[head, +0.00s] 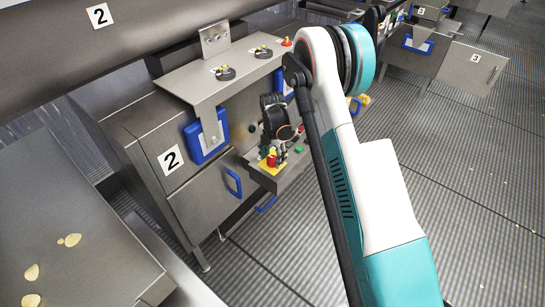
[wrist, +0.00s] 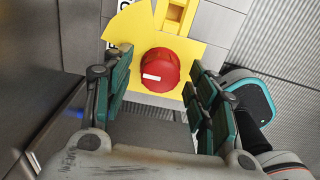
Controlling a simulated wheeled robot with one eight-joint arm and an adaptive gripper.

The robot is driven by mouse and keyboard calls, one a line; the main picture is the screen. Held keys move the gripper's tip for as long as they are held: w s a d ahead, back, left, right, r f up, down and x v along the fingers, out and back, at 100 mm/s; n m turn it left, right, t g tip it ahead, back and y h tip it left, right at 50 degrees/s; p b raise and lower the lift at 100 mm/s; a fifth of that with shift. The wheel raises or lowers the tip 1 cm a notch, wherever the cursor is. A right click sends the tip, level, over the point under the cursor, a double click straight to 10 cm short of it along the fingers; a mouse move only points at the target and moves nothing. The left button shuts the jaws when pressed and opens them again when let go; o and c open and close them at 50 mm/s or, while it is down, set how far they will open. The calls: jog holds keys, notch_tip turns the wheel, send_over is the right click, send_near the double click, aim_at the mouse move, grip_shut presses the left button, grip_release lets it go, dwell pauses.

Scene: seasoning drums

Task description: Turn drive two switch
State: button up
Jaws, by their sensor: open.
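A red rotary switch (wrist: 159,70) with a white bar mark sits on a yellow plate (wrist: 194,52) in the wrist view. The bar lies about level in the picture. In the head view the red switch (head: 271,160) shows small on a yellow-topped control box. My gripper (wrist: 160,78) is open, with one green-padded finger to the left of the switch and the other to the right. Gaps show between the switch and both fingers.
The control box (head: 262,178) juts from a steel cabinet (head: 205,200) marked 2, with blue handles. A bracket shelf (head: 205,75) with knobs stands above and behind it. A yellow block (wrist: 175,15) rises beyond the switch. The ribbed floor at right is open.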

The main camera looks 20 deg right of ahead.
notch_tip(320, 180, up, 12)
jog(key=shift+f, duration=0.15)
dwell(0.6)
notch_tip(320, 180, up, 11)
jog(key=m+t, duration=0.1)
jog(key=m, duration=0.4)
send_over(273, 157)
jog(key=s, duration=0.6)
jog(key=s+r+m+t, duration=0.2)
jog(key=s+r+m, duration=0.4)
jog(key=s+r, duration=0.3)
jog(key=s+r+m+t, duration=0.2)
jog(key=s+m+t, duration=0.2)
jog(key=s+m, duration=1)
jog(key=s, duration=0.6)
jog(key=shift+s+r, duration=0.15)
jog(key=shift+s, duration=0.05)
